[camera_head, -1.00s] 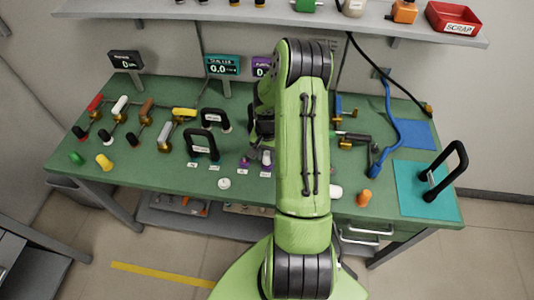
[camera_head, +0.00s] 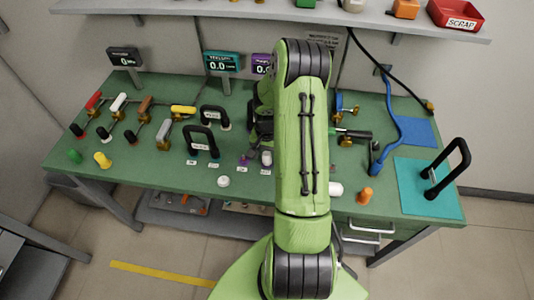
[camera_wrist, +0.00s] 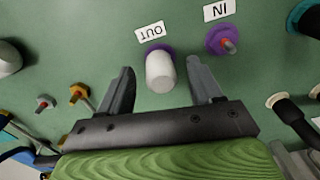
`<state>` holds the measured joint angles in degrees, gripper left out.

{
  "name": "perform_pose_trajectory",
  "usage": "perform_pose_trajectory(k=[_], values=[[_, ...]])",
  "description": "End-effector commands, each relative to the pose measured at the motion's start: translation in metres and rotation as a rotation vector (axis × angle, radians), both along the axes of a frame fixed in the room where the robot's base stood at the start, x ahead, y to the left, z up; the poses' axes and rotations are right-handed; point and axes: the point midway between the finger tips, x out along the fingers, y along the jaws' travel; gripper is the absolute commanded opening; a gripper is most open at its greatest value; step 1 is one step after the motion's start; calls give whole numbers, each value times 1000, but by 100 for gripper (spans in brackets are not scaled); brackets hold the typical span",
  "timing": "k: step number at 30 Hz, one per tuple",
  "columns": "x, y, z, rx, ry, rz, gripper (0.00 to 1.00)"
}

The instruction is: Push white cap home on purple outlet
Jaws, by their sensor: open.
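The white cap (camera_wrist: 160,72) stands on the purple outlet (camera_wrist: 158,48) by the OUT label in the wrist view. A purple rim shows at the cap's far side; whether the cap is fully seated cannot be told. The cap also shows in the head view (camera_head: 267,158), just left of my arm. My gripper (camera_wrist: 163,85) is open, one finger on each side of the cap, with a gap on both sides. In the head view my arm hides most of the gripper.
The uncapped purple IN port (camera_wrist: 224,40) is right of the cap in the wrist view. A black handle (camera_head: 202,141) stands left of my gripper in the head view. A loose white piece (camera_head: 223,181) lies near the bench's front. A teal mat (camera_head: 428,190) is at right.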

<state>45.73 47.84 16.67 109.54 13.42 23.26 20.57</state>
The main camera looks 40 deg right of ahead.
Motion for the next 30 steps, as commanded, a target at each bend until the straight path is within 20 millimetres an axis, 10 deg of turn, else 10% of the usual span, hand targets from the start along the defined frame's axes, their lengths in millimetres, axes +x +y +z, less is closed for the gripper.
perform_pose_trajectory(k=[5, 19, 30], values=[[1, -1, 16, -3, -3, 0, 64], [1, 0, 140, -3, -3, 0, 64], [0, 0, 158, 1, 0, 0, 64]])
